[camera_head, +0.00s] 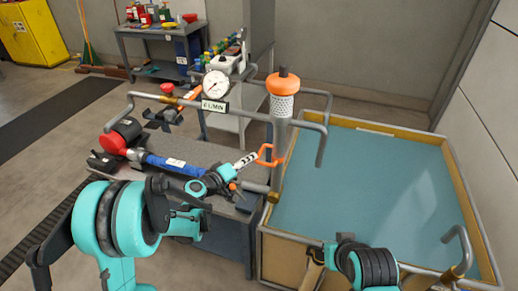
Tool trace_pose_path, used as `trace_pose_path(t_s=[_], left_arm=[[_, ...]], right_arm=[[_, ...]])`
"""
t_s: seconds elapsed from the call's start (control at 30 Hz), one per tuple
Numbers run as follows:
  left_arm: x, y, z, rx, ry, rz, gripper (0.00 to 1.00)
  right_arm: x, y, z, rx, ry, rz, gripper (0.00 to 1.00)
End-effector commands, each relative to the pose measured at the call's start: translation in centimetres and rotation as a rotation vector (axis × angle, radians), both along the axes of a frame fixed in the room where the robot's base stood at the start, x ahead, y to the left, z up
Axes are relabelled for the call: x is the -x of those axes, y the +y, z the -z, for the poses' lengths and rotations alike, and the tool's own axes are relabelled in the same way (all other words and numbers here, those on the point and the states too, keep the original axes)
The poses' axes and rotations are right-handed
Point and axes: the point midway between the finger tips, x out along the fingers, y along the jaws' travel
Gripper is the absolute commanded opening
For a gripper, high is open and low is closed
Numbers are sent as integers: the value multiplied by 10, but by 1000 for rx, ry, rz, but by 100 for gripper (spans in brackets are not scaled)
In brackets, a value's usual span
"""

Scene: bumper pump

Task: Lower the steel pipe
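A grey steel pipe (250,114) with bent-down ends runs across above the pump bench, from a bend at left to one over the blue tank. It crosses a thick upright steel tube (277,150) topped by a perforated cylinder and an orange cap (283,84). My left gripper (229,184) is low in front of the pump, beside a white striped rod and an orange bracket (271,154), below the steel pipe and apart from it. Its fingers are small and partly hidden by its own body. My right gripper (318,254) is at the tank's front edge, its fingers mostly hidden.
A round gauge (216,84) with a label stands on the pipe. A blue hose section (172,166) and a red part (112,143) lie on the bench at left. The blue-surfaced tank (375,185) fills the right. A tool table (150,29) and yellow cabinet (33,32) stand behind.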

Motion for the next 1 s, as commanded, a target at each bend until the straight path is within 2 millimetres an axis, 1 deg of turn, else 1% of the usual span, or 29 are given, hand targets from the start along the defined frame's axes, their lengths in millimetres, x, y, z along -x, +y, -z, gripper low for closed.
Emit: trace_pose_path(t_s=[0.17,0.3,0.43,0.6,0.83,0.87,0.9,0.97,1.0], left_arm=[[-19,-16,7,0,0,2,33],[-38,-29,12,0,0,2,33],[-50,-39,15,-1,0,1,33],[-58,-44,16,-1,1,0,33],[-58,-44,16,-1,1,0,33],[-58,-44,16,-1,1,0,25],[-58,-44,16,-1,1,0,15],[-58,-44,16,-1,1,0,0],[-58,-44,16,-1,1,0,0]], right_arm=[[0,0,7,0,0,0,0],[0,0,12,0,0,0,0],[0,0,15,0,0,0,0],[0,0,17,0,0,0,0],[0,0,16,0,0,0,0],[0,0,16,0,0,0,0],[0,0,16,0,0,0,0],[0,0,16,0,0,0,0],[0,0,16,0,0,0,0]])
